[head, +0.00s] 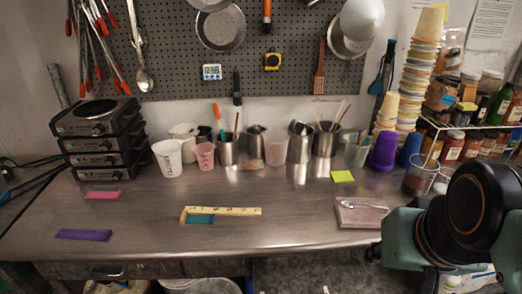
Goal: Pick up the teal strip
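The teal strip (201,219) lies flat on the metal counter, a little left of the middle in the head view. A yellow folding ruler or tape (235,211) runs along its far edge and bends around its left end. I cannot tell whether the ruler overlaps the strip. My arm shows at the right edge, well to the right of the strip. My gripper's fingers are not in view.
A purple strip (83,235) and a pink strip (102,195) lie to the left. A yellow-green square (342,176) and a small board (359,214) with a spoon lie to the right. Metal cups and buckets (277,148) line the back. Stacked hotplates (99,139) stand back left.

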